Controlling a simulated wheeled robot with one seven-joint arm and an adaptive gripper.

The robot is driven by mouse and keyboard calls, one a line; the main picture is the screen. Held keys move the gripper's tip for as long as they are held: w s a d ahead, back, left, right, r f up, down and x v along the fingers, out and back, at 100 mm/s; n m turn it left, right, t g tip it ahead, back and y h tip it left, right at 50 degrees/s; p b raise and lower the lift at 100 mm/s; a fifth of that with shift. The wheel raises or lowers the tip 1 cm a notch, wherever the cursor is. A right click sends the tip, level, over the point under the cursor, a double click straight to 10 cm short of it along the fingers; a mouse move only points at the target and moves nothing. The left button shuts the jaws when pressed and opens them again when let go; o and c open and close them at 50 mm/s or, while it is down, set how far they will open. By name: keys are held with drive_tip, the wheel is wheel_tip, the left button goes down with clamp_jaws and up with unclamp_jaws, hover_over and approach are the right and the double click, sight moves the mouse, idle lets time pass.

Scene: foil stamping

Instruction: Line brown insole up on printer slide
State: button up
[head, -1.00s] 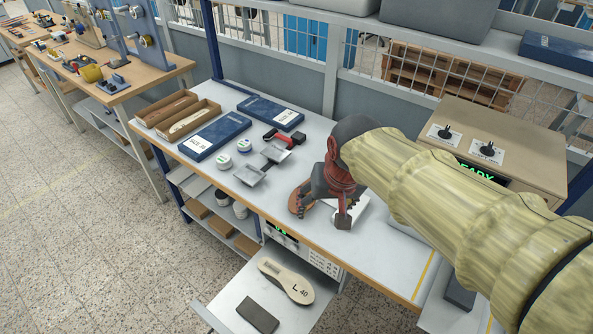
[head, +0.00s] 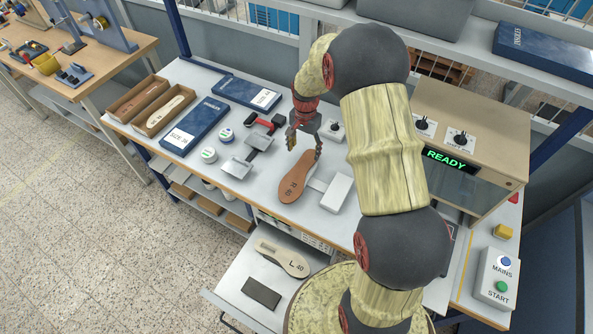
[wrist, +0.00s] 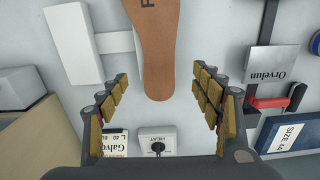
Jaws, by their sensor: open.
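The brown insole (head: 297,177) lies on the white worktop with dark print on it. In the wrist view the brown insole (wrist: 158,50) runs up out of the picture, its narrow rounded end pointing at my gripper (wrist: 159,80). My gripper (head: 304,145) is open and empty at the far end of the insole, one finger on each side of its line and apart from it. A white block (head: 336,193) with a flat bar is beside the insole; the bar reaches its edge. I cannot tell whether this is the printer slide. My arm covers part of the printer front.
The printer (head: 455,135) reads READY, with MAINS and START buttons (head: 498,280) at its right. Blue boxes (head: 195,125), tins and a red-handled tool (head: 263,122) are left of the insole. A pale insole (head: 282,258) lies in the open drawer below. A small dial box (wrist: 157,141) sits nearby.

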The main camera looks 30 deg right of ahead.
sight(304, 164)
drive_tip(key=shift+f+b, duration=0.3)
drive_tip(key=shift+f, duration=3.3)
drive_tip(key=shift+c, duration=0.3)
drive_tip(key=shift+s, duration=0.1)
drive_tip(key=c, duration=1.1)
drive_tip(key=shift+c, duration=0.7)
